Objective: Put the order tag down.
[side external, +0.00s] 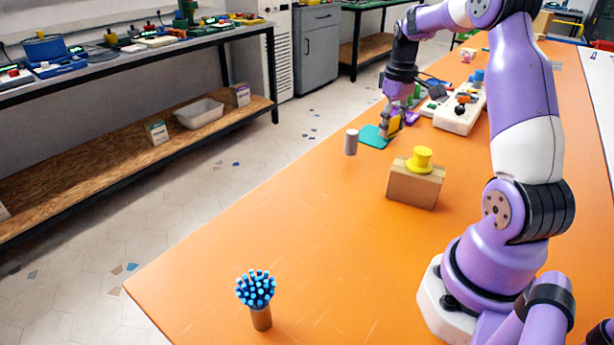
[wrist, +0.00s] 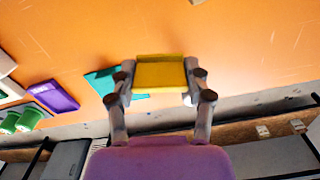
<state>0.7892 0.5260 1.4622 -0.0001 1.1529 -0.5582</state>
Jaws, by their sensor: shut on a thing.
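A yellow piece, which I take to be the order tag (side external: 394,126), is between the fingers of my gripper (side external: 389,130). In the wrist view the yellow tag (wrist: 160,74) spans the gap between both fingertips of my gripper (wrist: 160,82), which is shut on it. A flat teal mat (side external: 371,138) lies on the orange table by the fingertips. It also shows in the wrist view (wrist: 103,82), partly hidden behind the left finger. I cannot tell whether the tag touches the mat or the table.
A grey cylinder (side external: 351,142) stands just left of the mat. A cardboard box (side external: 413,188) with a yellow piece (side external: 420,160) on top is nearer. A white device (side external: 459,113) and a purple item (wrist: 52,95) lie close by. A cup of blue sticks (side external: 261,317) stands in front.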

